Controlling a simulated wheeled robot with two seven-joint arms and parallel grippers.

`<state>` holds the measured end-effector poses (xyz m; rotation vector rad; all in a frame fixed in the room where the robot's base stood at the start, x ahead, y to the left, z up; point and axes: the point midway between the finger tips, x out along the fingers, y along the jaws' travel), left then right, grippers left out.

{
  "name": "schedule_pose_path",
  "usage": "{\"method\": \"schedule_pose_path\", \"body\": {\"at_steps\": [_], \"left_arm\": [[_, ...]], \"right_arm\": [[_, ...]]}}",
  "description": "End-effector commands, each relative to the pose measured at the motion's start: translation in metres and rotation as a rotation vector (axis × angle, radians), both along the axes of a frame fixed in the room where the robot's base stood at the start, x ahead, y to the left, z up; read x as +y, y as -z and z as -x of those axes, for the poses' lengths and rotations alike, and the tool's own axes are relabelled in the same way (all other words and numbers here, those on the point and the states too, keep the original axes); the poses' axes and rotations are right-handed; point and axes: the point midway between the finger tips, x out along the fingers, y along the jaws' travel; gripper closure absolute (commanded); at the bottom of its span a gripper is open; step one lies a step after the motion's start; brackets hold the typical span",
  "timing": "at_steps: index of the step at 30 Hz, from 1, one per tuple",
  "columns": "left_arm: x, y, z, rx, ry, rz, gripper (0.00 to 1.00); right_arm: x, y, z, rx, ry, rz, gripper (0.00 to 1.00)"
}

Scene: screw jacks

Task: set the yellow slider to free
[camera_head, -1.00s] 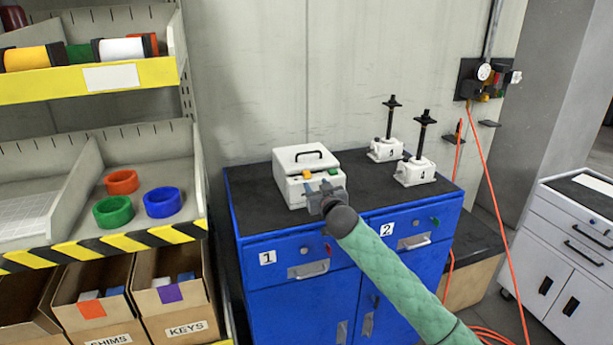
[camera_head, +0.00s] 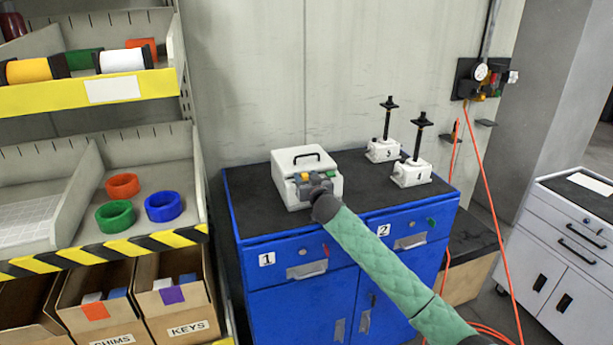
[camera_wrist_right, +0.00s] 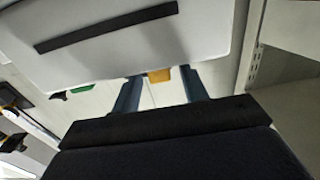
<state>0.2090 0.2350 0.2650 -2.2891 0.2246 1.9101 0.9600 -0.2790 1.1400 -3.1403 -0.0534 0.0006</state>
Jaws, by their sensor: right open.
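The white box (camera_head: 300,163) with a black handle stands on the blue cabinet. The small yellow slider (camera_head: 305,176) is on its front, partly hidden by my right gripper (camera_head: 314,182). In the right wrist view the yellow slider (camera_wrist_right: 159,75) shows between the two open fingers of my right gripper (camera_wrist_right: 160,92), nearer the right finger. I cannot tell whether a finger touches it. The box (camera_wrist_right: 130,45) fills the top of that view, with a green part (camera_wrist_right: 82,88) to the left. My left gripper is not in view.
The blue cabinet (camera_head: 240,210) has a dark top, with two white screw jacks (camera_head: 383,150) (camera_head: 411,173) right of the box. A shelf with coloured rings (camera_head: 163,206) stands at left. An orange hose (camera_head: 480,200) hangs at right. The cabinet top around the jacks is otherwise clear.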

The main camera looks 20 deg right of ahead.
Motion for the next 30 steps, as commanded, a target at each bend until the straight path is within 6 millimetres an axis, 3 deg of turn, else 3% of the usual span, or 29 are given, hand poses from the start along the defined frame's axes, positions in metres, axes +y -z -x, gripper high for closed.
{"method": "schedule_pose_path", "body": {"at_steps": [7,14,20,27,30], "left_arm": [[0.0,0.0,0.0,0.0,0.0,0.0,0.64],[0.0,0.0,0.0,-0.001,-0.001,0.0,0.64],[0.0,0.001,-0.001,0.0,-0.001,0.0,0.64],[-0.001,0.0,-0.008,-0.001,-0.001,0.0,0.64],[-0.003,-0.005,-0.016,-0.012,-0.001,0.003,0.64]], "right_arm": [[0.0,0.0,-0.001,0.0,0.0,0.0,0.56],[0.0,0.0,-0.001,0.0,0.0,0.0,1.0],[-0.002,0.001,-0.001,0.0,0.0,0.001,1.0],[-0.032,0.001,-0.002,0.0,0.001,0.0,1.0],[-0.034,0.0,-0.002,0.0,0.0,0.001,1.0]]}}
